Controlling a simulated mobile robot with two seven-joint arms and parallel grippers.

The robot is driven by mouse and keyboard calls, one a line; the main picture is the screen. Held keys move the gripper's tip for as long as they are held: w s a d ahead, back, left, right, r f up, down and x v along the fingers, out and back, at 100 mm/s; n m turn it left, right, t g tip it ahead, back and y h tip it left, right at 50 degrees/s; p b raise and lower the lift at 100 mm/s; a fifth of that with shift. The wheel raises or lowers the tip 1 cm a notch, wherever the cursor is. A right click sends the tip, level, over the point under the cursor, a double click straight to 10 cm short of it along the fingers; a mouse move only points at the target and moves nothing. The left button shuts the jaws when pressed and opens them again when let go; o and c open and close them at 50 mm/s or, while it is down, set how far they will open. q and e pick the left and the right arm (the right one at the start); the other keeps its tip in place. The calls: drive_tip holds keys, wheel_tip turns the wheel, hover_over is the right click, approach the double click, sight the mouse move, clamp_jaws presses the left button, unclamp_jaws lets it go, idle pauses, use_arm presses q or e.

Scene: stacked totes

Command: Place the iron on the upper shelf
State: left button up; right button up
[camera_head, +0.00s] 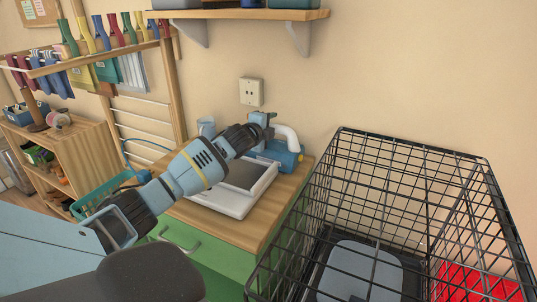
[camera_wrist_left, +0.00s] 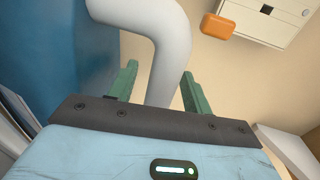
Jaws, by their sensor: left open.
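The iron (camera_head: 290,157) is blue with a curved white handle. It sits on the wooden cabinet top near the wall, partly hidden behind my left gripper (camera_head: 264,126). In the left wrist view the handle (camera_wrist_left: 168,50) passes between the two green fingertips of the open left gripper (camera_wrist_left: 160,82), with a gap visible on the right side. The iron's blue body (camera_wrist_left: 45,45) fills the left of that view. The upper shelf (camera_head: 250,14) is a wooden board on the wall above, with only its front part in view. My right gripper is not in view.
A white tray-like appliance (camera_head: 225,205) lies on the cabinet top (camera_head: 225,232) beneath my left arm. A black wire crate (camera_head: 480,205) stands at the right. A wall outlet (camera_head: 251,92) sits below.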

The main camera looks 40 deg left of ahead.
use_arm(q)
drive_tip(key=shift+w, duration=0.25)
clamp_jaws()
idle(1.3)
drive_tip(key=shift+a+r, duration=0.1)
drive_tip(key=shift+r, duration=0.15)
